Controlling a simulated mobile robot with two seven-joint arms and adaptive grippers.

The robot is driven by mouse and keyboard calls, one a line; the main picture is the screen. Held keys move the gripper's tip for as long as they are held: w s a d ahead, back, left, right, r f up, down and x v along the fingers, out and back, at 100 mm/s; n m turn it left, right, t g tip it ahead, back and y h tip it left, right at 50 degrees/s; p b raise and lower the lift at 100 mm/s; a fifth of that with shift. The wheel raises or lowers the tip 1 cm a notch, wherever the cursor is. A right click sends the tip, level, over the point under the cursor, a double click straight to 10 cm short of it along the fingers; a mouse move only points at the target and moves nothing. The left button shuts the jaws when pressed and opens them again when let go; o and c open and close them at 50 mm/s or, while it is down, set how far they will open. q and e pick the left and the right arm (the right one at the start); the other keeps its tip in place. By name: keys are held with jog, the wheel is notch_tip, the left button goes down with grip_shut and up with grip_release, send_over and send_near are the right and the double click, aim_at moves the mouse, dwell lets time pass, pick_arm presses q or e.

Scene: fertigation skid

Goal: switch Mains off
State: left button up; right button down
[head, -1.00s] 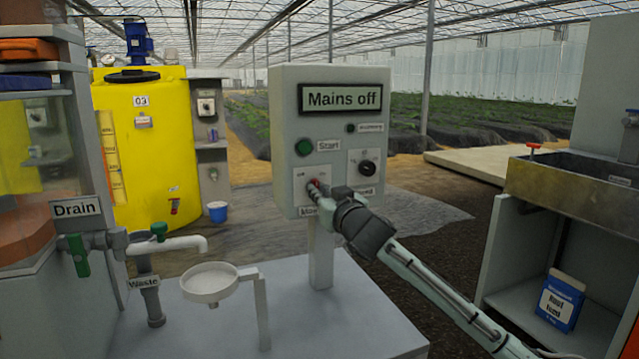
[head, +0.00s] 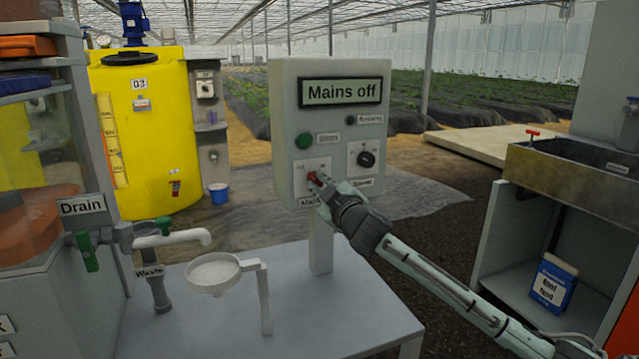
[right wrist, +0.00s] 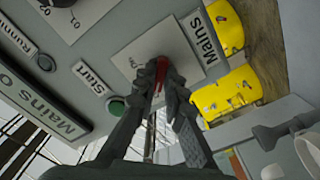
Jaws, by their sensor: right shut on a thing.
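The grey control box (head: 286,100) stands on a post above the grey bench, with a display (head: 341,92) reading "Mains off". Its red Mains switch (head: 313,178) sits on a white plate at the box's lower left; the red part also shows in the right wrist view (right wrist: 162,66). My right gripper (head: 322,188) reaches in from the lower right and is shut on the red switch, its fingers (right wrist: 160,90) on either side of it. They hide part of the switch and its plate. My left gripper is in neither view.
A green Start button (head: 304,141) and a black rotary knob (head: 366,159) are close by on the same face. A white funnel cup (head: 214,274) and the Drain pipe (head: 180,239) stand to the left. A sink cabinet (head: 560,160) stands at right.

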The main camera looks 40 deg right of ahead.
dwell(0.3)
jog(key=c, duration=1.6)
grip_release()
jog(key=v, duration=1.2)
jog(key=shift+s+f, duration=0.1)
jog(key=shift+f, duration=0.05)
